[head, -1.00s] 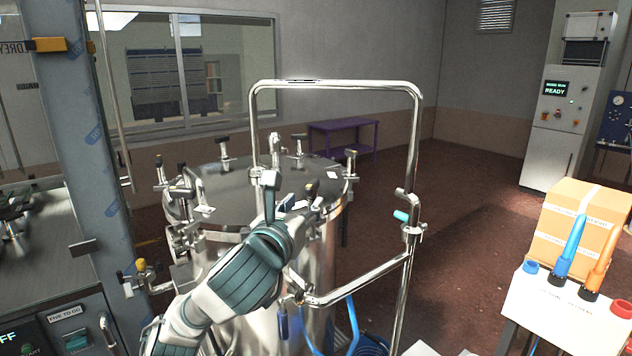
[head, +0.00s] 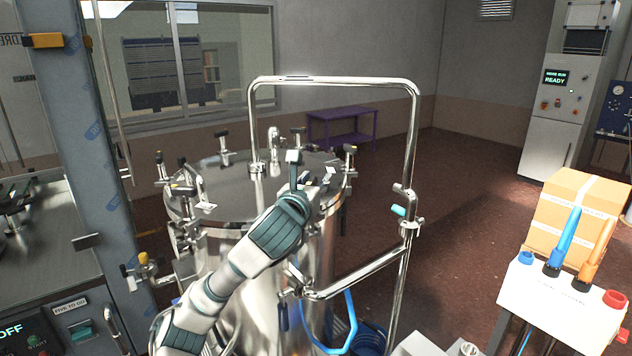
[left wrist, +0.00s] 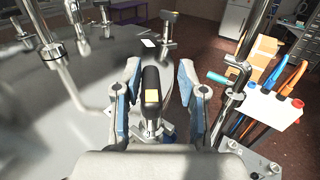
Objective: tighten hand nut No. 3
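A steel vessel has a round lid (head: 235,178) with several hand nuts around its rim; I cannot read which is No. 3. My left gripper (head: 308,172) is over the near right part of the rim. In the left wrist view, my left gripper (left wrist: 160,72) is open, with one blue-padded finger on each side of a black-handled hand nut (left wrist: 151,88) that has a pale label. Gaps show between the handle and both fingers. In the head view the gripper mostly hides this nut. Another hand nut (head: 349,158) stands farther along the right rim. My right gripper is not in view.
A steel pipe frame (head: 412,150) rises close to the right of my left arm. A white stand (head: 565,300) with blue and orange tools is at the right, beside a cardboard box (head: 575,215). A grey post (head: 75,130) stands at the left.

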